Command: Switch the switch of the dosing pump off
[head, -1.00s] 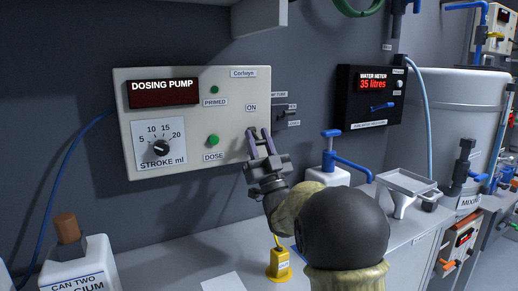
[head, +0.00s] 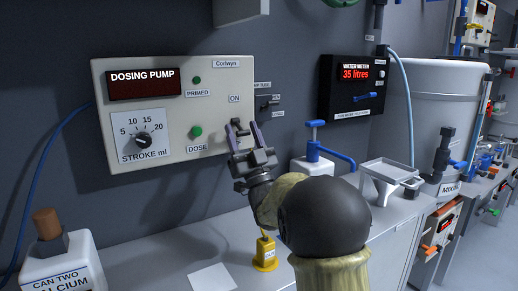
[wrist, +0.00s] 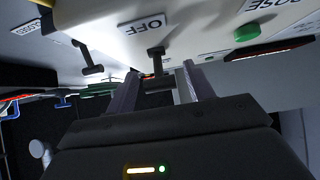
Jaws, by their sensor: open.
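The dosing pump (head: 150,130) is a cream wall box with a dark display, a stroke dial, and PRIMED and DOSE buttons. Its switch, a small dark lever (head: 237,122), sits below the ON label (head: 235,99) near the box's right edge. In the wrist view the lever (wrist: 156,54) stands out beside the upside-down OFF label (wrist: 147,23). My gripper (head: 244,127) is open and empty in front of the switch, its two fingers (wrist: 160,78) on either side of the lever. I cannot tell if they touch it. The head view hides the OFF label behind my gripper.
A pump-tube lever (head: 267,104) sticks out just right of the box; it shows close by in the wrist view (wrist: 88,56). The water meter (head: 350,85) hangs further right. A blue-handled pump bottle (head: 314,150) and yellow object (head: 265,254) stand on the worktop.

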